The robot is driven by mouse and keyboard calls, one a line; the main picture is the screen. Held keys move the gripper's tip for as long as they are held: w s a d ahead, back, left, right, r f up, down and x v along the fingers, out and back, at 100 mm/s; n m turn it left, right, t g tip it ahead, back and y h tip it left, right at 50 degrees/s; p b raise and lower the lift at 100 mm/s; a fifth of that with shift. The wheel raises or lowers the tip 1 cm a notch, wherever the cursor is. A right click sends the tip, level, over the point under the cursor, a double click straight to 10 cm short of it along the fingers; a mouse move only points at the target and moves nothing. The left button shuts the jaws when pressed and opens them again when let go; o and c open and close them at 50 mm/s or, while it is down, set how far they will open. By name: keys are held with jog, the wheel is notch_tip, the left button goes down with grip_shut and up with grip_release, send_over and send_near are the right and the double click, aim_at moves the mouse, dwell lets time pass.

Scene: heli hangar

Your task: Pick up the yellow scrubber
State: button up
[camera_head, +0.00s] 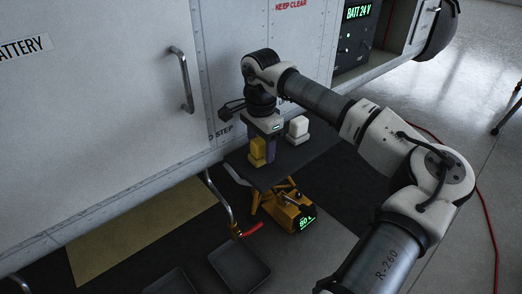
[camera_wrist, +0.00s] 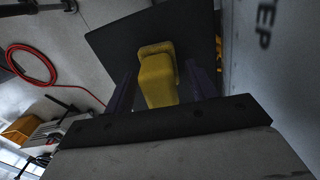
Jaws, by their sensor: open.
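The yellow scrubber (camera_head: 257,151) stands on a small dark platform (camera_head: 297,158) beside the white aircraft panel. In the wrist view the scrubber (camera_wrist: 158,82) shows between the two dark purple fingers of my gripper (camera_wrist: 163,88), with a visible gap to the right finger. My gripper (camera_head: 267,143) is open and points down at the scrubber, low over the platform.
A white block-shaped object (camera_head: 298,127) stands on the platform to the right of my gripper. A yellow unit with a green display (camera_head: 299,216) sits below. Dark trays (camera_head: 240,264) lie on the floor. A red hose (camera_head: 488,215) runs along the right. The panel wall (camera_head: 110,110) is close on the left.

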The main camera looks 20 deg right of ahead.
aim_at(261, 139)
jog(key=c, duration=0.8)
jog(key=shift+r, duration=0.15)
jog(key=shift+c, duration=0.2)
notch_tip(261, 139, up, 20)
jog(key=p, duration=0.1)
jog(key=o, duration=0.4)
jog(key=shift+c, duration=1.6)
